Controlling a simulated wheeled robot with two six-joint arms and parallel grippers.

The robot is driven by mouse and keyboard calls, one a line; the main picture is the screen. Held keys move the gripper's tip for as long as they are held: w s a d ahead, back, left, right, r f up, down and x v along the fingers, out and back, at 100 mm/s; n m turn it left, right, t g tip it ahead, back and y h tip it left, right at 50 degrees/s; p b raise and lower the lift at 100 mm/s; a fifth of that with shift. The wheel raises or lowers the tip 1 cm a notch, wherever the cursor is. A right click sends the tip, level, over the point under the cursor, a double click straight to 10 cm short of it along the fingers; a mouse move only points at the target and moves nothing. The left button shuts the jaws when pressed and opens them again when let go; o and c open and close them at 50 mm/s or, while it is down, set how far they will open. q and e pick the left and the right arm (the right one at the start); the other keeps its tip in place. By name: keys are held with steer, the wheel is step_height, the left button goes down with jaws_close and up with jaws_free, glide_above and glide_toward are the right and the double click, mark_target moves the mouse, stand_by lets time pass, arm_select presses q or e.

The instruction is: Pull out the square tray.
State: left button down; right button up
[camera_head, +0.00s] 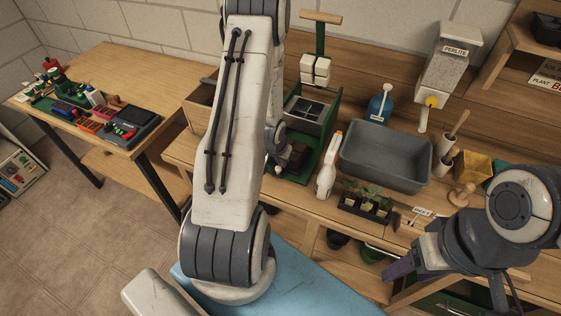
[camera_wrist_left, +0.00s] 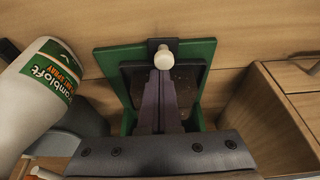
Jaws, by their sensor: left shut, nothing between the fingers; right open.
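A green stand (camera_head: 322,150) with an upright post and wooden handle stands on the bench, partly behind my left arm. A grey square tray with several cells (camera_head: 305,110) sits in it. In the left wrist view, the green stand (camera_wrist_left: 203,52) holds a dark-rimmed square tray (camera_wrist_left: 196,72) with a pale knob (camera_wrist_left: 163,56) at its far edge; I cannot tell if this is the same tray. My left gripper (camera_wrist_left: 160,75) is shut and empty, its fingers over this tray, tips near the knob; contact is unclear. My right gripper (camera_head: 393,273) is open, low at the bench front.
A spray bottle (camera_head: 328,165) stands close beside the stand; it also shows in the left wrist view (camera_wrist_left: 38,85). A grey tub (camera_head: 385,155) and seedlings (camera_head: 365,203) lie to the right. A wooden box (camera_wrist_left: 270,115) flanks the stand.

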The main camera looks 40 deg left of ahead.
arm_select(q)
steer(key=shift+s, duration=0.1)
steer(key=shift+d, duration=0.2)
steer(key=p+v, duration=0.7)
steer(key=v, duration=0.3)
